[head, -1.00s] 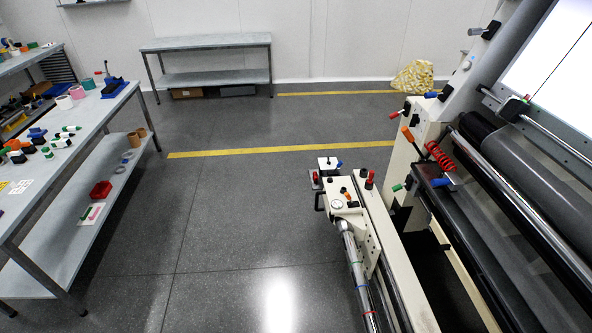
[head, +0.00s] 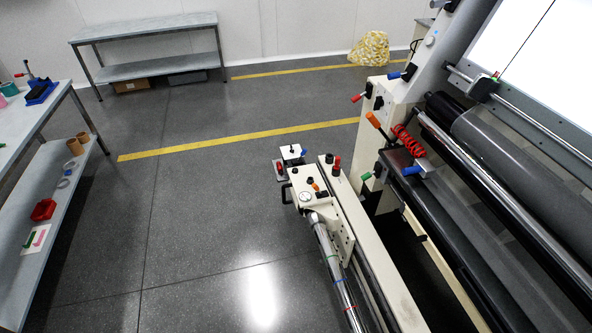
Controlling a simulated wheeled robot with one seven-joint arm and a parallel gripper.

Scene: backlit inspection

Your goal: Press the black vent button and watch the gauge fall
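A small round white gauge (head: 306,196) sits on top of a cream block (head: 312,207) on the machine's near end, at the middle of the head view. Its needle is too small to read. A small black knob (head: 295,171) and an orange-tipped lever (head: 317,188) are on the block near the gauge. Another black knob (head: 329,158) stands on the cream beam beside a red knob. I cannot tell which black part is the vent button. My gripper is not in the picture.
A cream machine (head: 395,130) with dark rollers (head: 520,150) and a bright backlit panel (head: 575,60) fills the right. A grey bench (head: 50,115) stands at the left, another (head: 145,28) by the back wall. Open grey floor (head: 200,210) lies between bench and machine.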

